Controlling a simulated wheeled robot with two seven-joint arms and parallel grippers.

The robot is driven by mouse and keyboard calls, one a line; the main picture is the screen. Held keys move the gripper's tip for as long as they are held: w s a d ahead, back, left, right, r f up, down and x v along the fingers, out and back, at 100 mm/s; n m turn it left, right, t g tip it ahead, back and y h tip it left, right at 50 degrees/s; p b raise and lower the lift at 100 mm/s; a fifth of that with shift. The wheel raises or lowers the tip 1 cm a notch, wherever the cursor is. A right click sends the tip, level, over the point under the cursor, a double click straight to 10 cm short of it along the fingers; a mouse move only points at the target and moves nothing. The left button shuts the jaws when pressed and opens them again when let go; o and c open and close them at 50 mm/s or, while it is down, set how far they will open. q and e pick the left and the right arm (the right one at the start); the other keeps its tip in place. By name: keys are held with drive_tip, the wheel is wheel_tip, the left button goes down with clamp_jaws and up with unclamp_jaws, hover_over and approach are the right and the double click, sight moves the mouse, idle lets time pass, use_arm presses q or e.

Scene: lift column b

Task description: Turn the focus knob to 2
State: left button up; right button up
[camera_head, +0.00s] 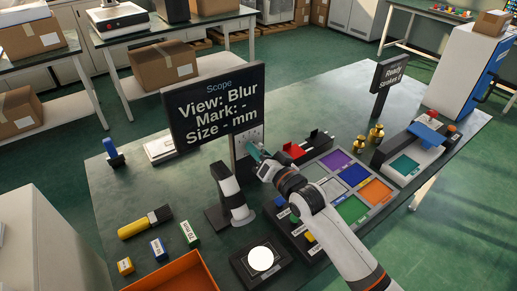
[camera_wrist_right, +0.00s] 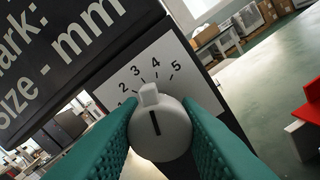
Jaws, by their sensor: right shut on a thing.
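The focus knob (camera_wrist_right: 160,132) is a round white knob with a black line and a raised tab, on a white dial plate (camera_wrist_right: 158,68) marked with numbers up to 5. The line and tab point up towards the 3 and 4 marks; I cannot tell the exact setting. My right gripper (camera_wrist_right: 160,140) is shut on the knob, one teal finger on each side. In the head view, my right gripper (camera_head: 256,152) is at the plate below the black scope sign (camera_head: 214,108), which reads "View: Blur", "Mark: -", "Size - mm". My left gripper is out of view.
On the green table, a white-and-black scope tube (camera_head: 231,192) stands just left of my right arm. A tray of coloured squares (camera_head: 350,172) and brass weights (camera_head: 376,134) lie to the right. An orange bin (camera_head: 178,275) is at the front.

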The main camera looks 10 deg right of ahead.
drive_tip(key=n+p, duration=0.2)
drive_tip(key=n, duration=0.3)
drive_tip(key=shift+r+p, duration=0.15)
drive_tip(key=shift+p, duration=0.25)
drive_tip(key=shift+n+p, duration=0.75)
drive_tip(key=shift+n, duration=1.75)
drive_tip(key=o, duration=1)
drive_tip(key=b+v, duration=0.1)
drive_tip(key=v, duration=1.1)
